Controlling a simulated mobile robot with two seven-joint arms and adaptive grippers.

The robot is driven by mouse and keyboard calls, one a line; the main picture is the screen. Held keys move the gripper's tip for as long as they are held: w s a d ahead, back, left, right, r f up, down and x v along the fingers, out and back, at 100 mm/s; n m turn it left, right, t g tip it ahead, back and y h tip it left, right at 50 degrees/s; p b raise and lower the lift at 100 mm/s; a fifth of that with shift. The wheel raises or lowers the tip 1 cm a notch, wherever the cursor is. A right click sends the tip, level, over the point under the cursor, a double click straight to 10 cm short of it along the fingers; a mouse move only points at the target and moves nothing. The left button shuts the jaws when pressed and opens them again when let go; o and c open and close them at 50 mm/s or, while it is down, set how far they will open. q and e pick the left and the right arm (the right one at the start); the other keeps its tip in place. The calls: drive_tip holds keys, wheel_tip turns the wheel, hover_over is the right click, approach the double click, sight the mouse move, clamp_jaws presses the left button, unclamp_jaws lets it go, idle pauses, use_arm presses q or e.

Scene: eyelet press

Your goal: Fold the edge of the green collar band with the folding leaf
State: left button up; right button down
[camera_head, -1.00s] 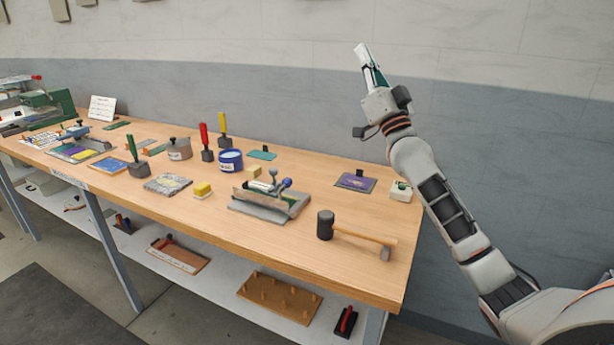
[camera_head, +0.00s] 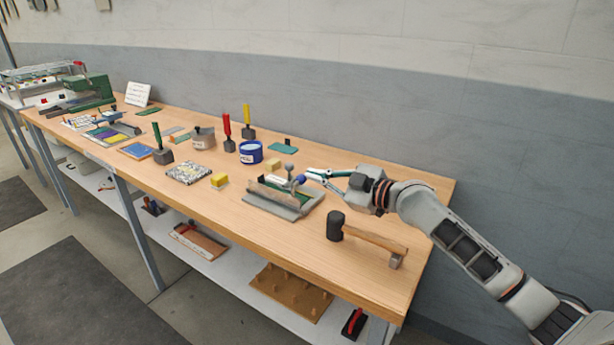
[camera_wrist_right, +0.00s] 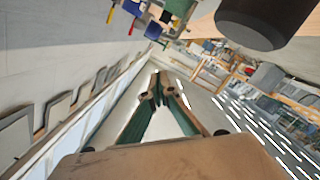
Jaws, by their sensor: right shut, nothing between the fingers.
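The grey folding fixture (camera_head: 273,205) lies on the bench with its long leaf (camera_head: 273,191) raised along it. A strip of green, which looks like the collar band (camera_head: 303,197), shows in the fixture at the right. My left gripper is not in view.
A black-headed mallet (camera_head: 336,226) lies in front of my right arm. A yellow block (camera_head: 219,180), a blue tin (camera_head: 250,152) and several handled stamps (camera_head: 227,130) stand left of the fixture.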

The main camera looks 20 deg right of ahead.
drive_tip(key=w+f, duration=0.1)
drive_tip(key=w, duration=0.1)
drive_tip(key=w+f, duration=0.1)
drive_tip(key=w, duration=0.1)
drive_tip(key=w+f, duration=0.1)
drive_tip(key=shift+w+a+f+b, duration=0.3)
drive_tip(key=shift+w+a, duration=0.1)
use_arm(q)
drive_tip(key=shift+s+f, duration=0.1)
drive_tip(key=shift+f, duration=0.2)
